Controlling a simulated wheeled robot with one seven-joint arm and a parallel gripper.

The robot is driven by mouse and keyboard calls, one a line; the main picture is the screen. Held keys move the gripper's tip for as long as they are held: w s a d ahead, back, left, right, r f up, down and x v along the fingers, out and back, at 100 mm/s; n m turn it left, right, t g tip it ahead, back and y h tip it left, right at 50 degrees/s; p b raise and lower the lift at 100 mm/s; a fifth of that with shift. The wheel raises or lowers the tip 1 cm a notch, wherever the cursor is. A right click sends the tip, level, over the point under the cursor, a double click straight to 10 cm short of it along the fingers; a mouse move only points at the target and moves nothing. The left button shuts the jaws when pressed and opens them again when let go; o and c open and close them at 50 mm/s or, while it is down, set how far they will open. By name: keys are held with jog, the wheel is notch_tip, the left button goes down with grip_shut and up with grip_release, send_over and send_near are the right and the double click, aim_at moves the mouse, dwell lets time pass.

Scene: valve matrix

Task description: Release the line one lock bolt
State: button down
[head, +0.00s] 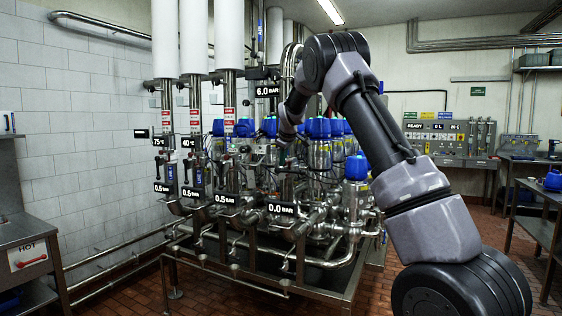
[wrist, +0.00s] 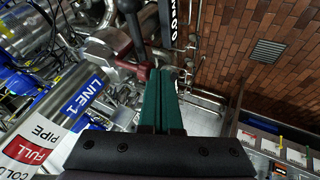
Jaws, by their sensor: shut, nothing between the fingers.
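My gripper (wrist: 162,76) is shut and empty, its green fingers together in the wrist view. A pipe with a blue LINE 1 label (wrist: 86,95) lies to the left of the fingers, with a red and white FULL PIPE label (wrist: 32,150) below it. A dark red part (wrist: 130,28) with metal fittings is just beyond the fingertips; I cannot tell if they touch it. I cannot tell which part is the lock bolt. In the head view my arm reaches into the valve rack (head: 290,215), and its gripper end is small and hard to make out.
Blue-capped valves (head: 318,128) crowd the rack around my arm. White-topped vertical pipes (head: 195,40) stand on its left. A black readout (wrist: 175,22) is close beyond the fingertips. A control panel (head: 445,140) is at the back right. Brick floor is open at right in the wrist view.

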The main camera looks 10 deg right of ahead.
jog(key=w+d, duration=0.2)
jog(key=shift+w, duration=0.3)
jog(key=shift+w+r, duration=0.1)
jog(key=shift+d, duration=0.1)
dwell(0.3)
